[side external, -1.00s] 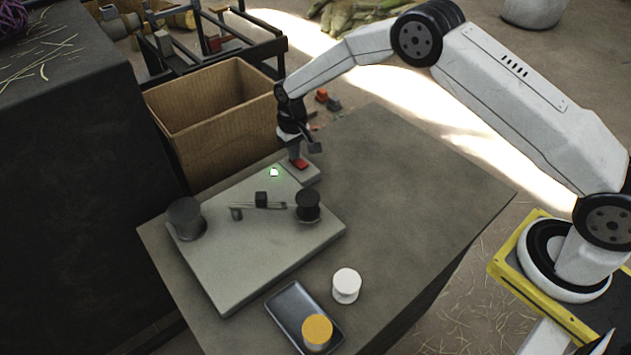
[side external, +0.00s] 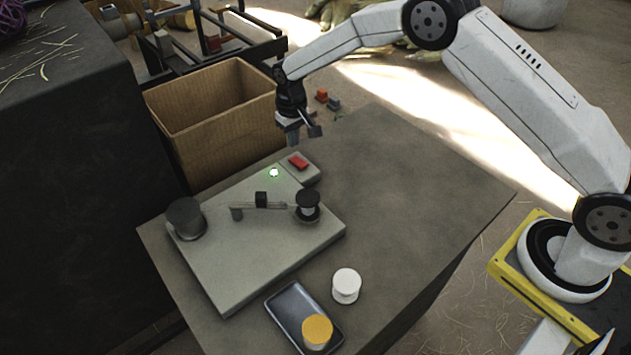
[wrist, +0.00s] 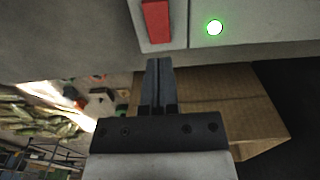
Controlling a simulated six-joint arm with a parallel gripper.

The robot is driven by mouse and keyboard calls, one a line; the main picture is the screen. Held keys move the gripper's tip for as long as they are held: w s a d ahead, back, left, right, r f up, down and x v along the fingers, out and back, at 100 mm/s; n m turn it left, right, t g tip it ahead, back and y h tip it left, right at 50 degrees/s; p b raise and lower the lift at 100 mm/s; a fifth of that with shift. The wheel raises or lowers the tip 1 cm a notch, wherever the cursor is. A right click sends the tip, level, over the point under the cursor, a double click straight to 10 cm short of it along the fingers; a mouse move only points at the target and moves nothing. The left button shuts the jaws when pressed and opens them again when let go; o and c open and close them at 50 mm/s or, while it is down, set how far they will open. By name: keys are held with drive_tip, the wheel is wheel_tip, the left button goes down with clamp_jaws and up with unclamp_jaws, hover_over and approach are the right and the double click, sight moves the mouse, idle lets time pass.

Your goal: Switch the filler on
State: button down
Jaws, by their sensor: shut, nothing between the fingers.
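The filler is a flat grey unit (side external: 235,265) on the table, with a red switch (side external: 299,161) on a small raised block at its back corner. A green lamp (side external: 274,172) glows next to the switch; the lit lamp also shows in the wrist view (wrist: 215,27), right of the red switch (wrist: 156,21). My gripper (side external: 293,142) hangs just above and behind the switch, apart from it. In the wrist view my gripper's fingers (wrist: 158,64) are together and empty, just below the switch. On the unit are a dark spool (side external: 308,205), a small arm and a dark cylinder (side external: 185,218).
A white spool (side external: 346,285) stands on the table at the front. A dark tray (side external: 287,300) beside it holds a yellow-topped spool (side external: 317,333). An open cardboard box (side external: 215,115) stands behind the table. The table's right side is clear.

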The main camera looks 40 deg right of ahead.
sight(298, 159)
drive_tip(key=shift+r, duration=1.35)
drive_tip(key=s+d+r+t, duration=0.1)
drive_tip(key=s+d+r, duration=0.1)
drive_tip(key=s, duration=0.7)
drive_tip(key=s+d+r, duration=0.3)
drive_tip(key=s, duration=0.7)
drive_tip(key=s+d+r+t, duration=0.1)
drive_tip(key=s+d+r, duration=0.1)
drive_tip(key=s, duration=0.8)
drive_tip(key=shift+d+r+t, duration=0.25)
drive_tip(key=shift+r+t, duration=0.05)
drive_tip(key=shift+r, duration=0.1)
